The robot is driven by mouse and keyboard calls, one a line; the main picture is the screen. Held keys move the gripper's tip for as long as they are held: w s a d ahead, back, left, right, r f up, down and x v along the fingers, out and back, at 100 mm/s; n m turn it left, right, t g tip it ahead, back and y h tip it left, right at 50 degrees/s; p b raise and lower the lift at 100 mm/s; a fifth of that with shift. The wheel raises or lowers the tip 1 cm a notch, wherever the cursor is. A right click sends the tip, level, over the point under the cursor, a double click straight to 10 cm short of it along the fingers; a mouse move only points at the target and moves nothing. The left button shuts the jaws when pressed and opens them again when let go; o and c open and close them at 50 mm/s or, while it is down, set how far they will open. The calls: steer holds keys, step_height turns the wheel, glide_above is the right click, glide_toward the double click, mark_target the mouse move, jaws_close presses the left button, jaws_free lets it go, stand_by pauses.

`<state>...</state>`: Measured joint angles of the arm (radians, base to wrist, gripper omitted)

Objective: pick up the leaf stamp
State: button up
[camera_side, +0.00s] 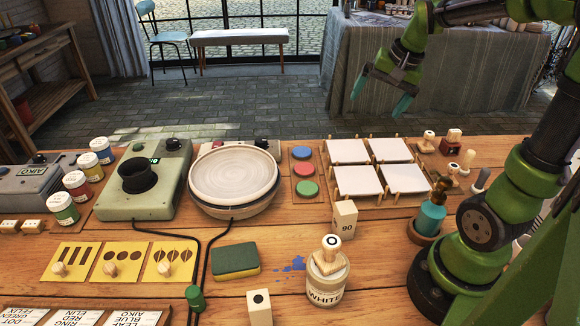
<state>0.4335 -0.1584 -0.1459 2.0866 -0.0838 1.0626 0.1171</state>
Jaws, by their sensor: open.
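My gripper (381,95) is open and empty, raised at the upper right, well above and behind the far table edge. Its two teal fingertips are spread apart and point down. I cannot tell which stamp is the leaf stamp. Several wooden-handled stamps stand on the right of the table, among them one with a pale knob (429,137) and one on a dark red block (453,137). Their faces are hidden. A yellow card with leaf shapes (181,249) lies at left.
White tiles (348,150) stand on small racks near the stamps. A round turntable (234,176), green appliance (145,200), paint jars (76,187), sponge (235,260) and teal bottle (431,217) occupy the table. A 90 block (345,219) stands mid-table.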

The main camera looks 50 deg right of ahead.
steer(key=s+a+n+t, duration=0.1)
steer(key=a+n, duration=0.3)
steer(key=a, duration=0.6)
steer(key=shift+s+a+r+n+t+y, duration=0.3)
steer(key=shift+s+a+r+y, duration=0.1)
steer(key=shift+s, duration=0.35)
steer(key=s+a+n, duration=0.1)
steer(key=a, duration=0.1)
steer(key=s+a+n+t+y, duration=0.1)
steer(key=a, duration=0.2)
steer(key=s+a+r+n, duration=0.1)
steer(key=s+a, duration=0.1)
steer(key=a, duration=0.1)
steer(key=shift+a+n, duration=0.15)
steer(key=shift+n, duration=0.15)
steer(key=shift+c, duration=0.8)
steer(key=shift+s+a, duration=0.1)
steer(key=shift+a, duration=0.05)
steer(key=c, duration=0.5)
steer(key=shift+c, duration=0.2)
